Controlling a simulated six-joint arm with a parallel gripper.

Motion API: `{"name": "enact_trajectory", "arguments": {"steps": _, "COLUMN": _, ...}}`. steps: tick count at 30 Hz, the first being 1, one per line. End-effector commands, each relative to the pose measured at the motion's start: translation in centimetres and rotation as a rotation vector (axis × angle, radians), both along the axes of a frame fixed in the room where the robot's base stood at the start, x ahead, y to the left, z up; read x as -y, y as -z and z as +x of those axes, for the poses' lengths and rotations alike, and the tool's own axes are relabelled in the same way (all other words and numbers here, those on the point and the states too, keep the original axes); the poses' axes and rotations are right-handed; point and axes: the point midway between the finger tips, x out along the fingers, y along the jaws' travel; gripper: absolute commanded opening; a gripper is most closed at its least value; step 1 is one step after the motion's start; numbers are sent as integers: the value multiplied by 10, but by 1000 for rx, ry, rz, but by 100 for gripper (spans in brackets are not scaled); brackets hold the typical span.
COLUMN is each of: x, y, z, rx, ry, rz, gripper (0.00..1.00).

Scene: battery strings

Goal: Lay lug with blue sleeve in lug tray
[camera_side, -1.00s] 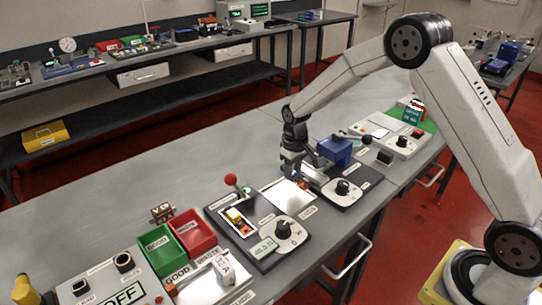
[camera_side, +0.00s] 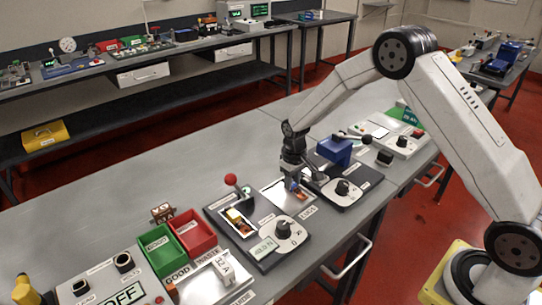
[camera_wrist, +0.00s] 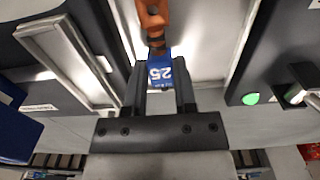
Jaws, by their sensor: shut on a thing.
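My gripper (camera_side: 293,182) is shut on the lug's blue sleeve (camera_wrist: 160,72), which is printed with the number 25. The orange-copper lug (camera_wrist: 152,18) sticks out beyond the fingertips, toward the top of the wrist view. The lug tray (camera_wrist: 204,25) is a bright metal plate under and around the lug; in the side view it lies beside the label "LUGS", just left of my gripper. I cannot tell whether the lug touches the tray.
A blue block (camera_side: 334,151) on a dark crimping station stands close on the right. On the left is a dark panel with a red-knobbed lever (camera_side: 231,180) and a dial (camera_side: 283,230). Green (camera_side: 160,248) and red (camera_side: 193,230) bins stand farther left. The bench behind is clear.

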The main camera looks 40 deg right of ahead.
Motion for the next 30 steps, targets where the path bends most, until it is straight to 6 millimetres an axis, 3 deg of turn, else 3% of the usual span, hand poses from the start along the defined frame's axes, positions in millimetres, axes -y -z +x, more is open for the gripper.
{"name": "enact_trajectory", "arguments": {"steps": 23, "x": 0, "y": 4, "z": 0, "rx": 0, "ry": 0, "rz": 0, "gripper": 0}}
{"name": "enact_trajectory", "arguments": {"steps": 24, "x": 0, "y": 4, "z": 0, "rx": 0, "ry": 0, "rz": 0, "gripper": 37}}
{"name": "enact_trajectory", "arguments": {"steps": 27, "x": 0, "y": 4, "z": 0, "rx": 0, "ry": 0, "rz": 0, "gripper": 69}}
{"name": "enact_trajectory", "arguments": {"steps": 28, "x": 0, "y": 4, "z": 0, "rx": 0, "ry": 0, "rz": 0, "gripper": 75}}
{"name": "enact_trajectory", "arguments": {"steps": 30, "x": 0, "y": 4, "z": 0, "rx": 0, "ry": 0, "rz": 0, "gripper": 75}}
